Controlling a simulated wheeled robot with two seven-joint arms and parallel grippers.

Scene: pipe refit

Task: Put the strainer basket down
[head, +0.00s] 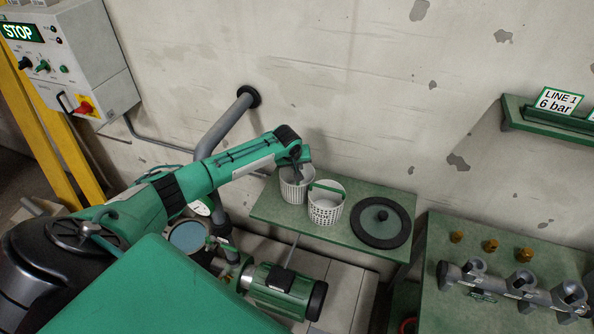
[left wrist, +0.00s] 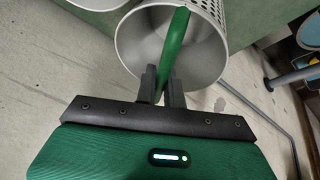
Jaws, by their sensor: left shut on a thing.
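My left gripper (head: 298,164) is shut on the green handle of a pale grey strainer basket (head: 293,190). In the left wrist view my left gripper (left wrist: 163,88) has both fingers around that handle (left wrist: 175,45), which crosses the open mouth of the basket (left wrist: 135,45). The basket is upright over the left end of the green shelf (head: 355,244); I cannot tell whether its bottom touches. A second white perforated basket (head: 324,210) with a green handle stands close on its right. My right gripper is not in view.
A dark round lid (head: 381,222) with a green centre lies at the right of the shelf. An open round vessel (head: 189,236) and a green motor (head: 283,290) are below. A grey pipe (head: 222,127) runs to the wall. A bench with a valve manifold (head: 510,287) stands at right.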

